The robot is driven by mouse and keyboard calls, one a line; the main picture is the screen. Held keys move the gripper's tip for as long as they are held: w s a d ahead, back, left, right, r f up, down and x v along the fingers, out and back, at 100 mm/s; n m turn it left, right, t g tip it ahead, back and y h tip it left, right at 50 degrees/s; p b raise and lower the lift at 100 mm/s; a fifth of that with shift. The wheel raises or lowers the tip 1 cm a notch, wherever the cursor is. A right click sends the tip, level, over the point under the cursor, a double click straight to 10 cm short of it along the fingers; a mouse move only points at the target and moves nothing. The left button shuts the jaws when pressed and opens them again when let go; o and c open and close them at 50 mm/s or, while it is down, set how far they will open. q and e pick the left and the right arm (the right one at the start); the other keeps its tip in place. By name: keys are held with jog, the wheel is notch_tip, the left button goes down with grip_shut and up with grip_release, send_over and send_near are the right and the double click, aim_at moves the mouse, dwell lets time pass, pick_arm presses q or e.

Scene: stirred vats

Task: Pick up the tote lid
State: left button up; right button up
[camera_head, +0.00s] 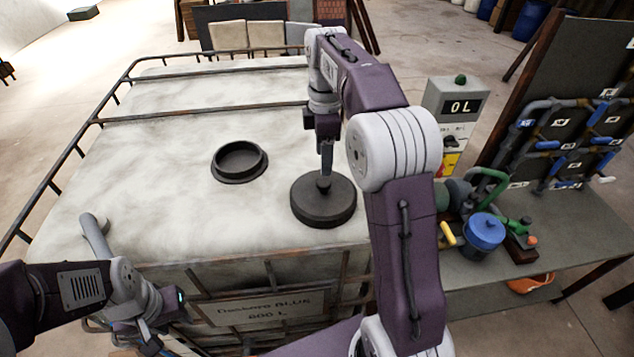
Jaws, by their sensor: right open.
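The tote lid (325,208) is a dark round disc with a small knob on top. It lies on the pale top of the tote (170,130), near its front right edge. The round opening (239,160) with its dark raised rim is to the left of the lid and uncovered. My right gripper (325,172) points down with its fingertips at the lid's knob. It is open, and I cannot tell whether the fingers touch the knob. My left gripper (155,343) is low at the tote's front left, away from the lid; its fingers are not clear.
A dark metal frame (180,75) with bars runs around and over the tote. A pipe panel (570,125) stands behind.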

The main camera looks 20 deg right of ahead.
aim_at(324, 182)
jog(key=s, duration=0.1)
jog(key=s+f, duration=0.1)
jog(key=s, duration=0.1)
jog(key=shift+s+f, duration=0.25)
jog(key=shift+s, duration=0.05)
jog(key=shift+f, duration=0.3)
jog(key=shift+w+a+f+p, duration=0.1)
jog(key=shift+w+f+p, duration=0.2)
jog(key=shift+w+f, duration=0.85)
jog(key=f, duration=0.3)
jog(key=shift+w+a+p, duration=0.15)
jog(key=shift+w+p, duration=0.15)
jog(key=shift+w, duration=0.05)
jog(key=shift+s+f, duration=0.2)
jog(key=shift+s, duration=0.5)
jog(key=shift+w+f, duration=0.1)
jog(key=shift+w, duration=0.35)
jog(key=c, duration=1.2)
pick_arm(q)
jog(key=shift+s+r, duration=0.65)
jog(key=shift+s, duration=0.05)
pick_arm(e)
jog(key=shift+s, duration=0.1)
grip_shut()
